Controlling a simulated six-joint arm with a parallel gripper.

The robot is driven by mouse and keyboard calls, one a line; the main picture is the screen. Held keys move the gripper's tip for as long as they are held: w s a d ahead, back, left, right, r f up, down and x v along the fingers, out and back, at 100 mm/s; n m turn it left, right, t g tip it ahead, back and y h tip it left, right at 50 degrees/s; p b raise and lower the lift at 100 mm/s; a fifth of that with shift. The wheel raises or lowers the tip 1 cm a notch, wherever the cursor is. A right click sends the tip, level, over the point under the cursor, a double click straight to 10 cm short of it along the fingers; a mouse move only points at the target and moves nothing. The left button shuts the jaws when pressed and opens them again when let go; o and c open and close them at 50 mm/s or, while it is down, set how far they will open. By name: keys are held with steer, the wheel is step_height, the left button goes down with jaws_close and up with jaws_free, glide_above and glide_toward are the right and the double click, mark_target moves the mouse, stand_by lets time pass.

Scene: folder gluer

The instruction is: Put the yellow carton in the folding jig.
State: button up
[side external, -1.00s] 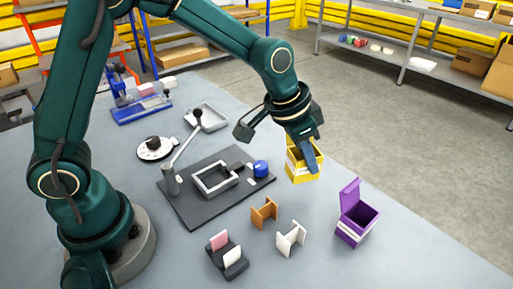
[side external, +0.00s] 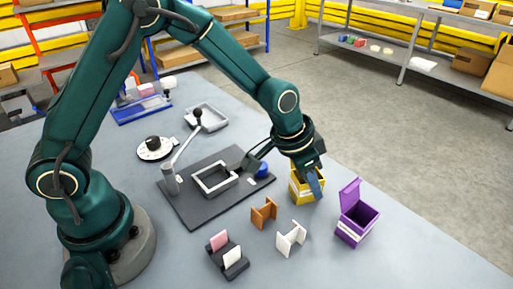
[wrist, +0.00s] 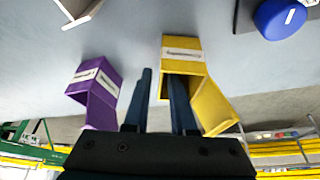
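The yellow carton (side external: 297,188) appears to stand upright on the table at the right of the jig board, its top open and flap up. In the wrist view the yellow carton (wrist: 183,48) shows its white label and flap. My gripper (side external: 313,187) is down at the carton. In the wrist view my gripper (wrist: 160,76) has a gap between its fingers; one finger overlaps the carton's opening, the other is outside its wall. Contact with the wall cannot be made out. The folding jig, a grey square frame (side external: 198,187) on a dark board, is empty.
A purple carton (side external: 355,222) stands close at the right, flap up. Orange (side external: 264,213) and white (side external: 291,238) pieces stand in front. A blue round knob (side external: 263,170) and a lever (side external: 184,148) are on the board. A holder (side external: 235,262) carries pink and white pieces.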

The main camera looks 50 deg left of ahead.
steer(key=shift+r, duration=0.1)
steer(key=shift+r, duration=0.25)
steer(key=v, duration=1.2)
steer(key=s+a+n+y, duration=0.1)
steer(key=s+a+n, duration=0.1)
steer(key=s+a, duration=0.2)
steer(key=s+a+r+n+t, duration=0.1)
steer(key=s+a, duration=0.3)
steer(key=s, duration=0.7)
steer(key=shift+s+a+n+t+y, duration=0.15)
steer(key=shift+a+n+t+y, duration=0.2)
steer(key=shift+n, duration=0.45)
steer(key=shift+r, duration=0.15)
steer(key=shift+o, duration=0.5)
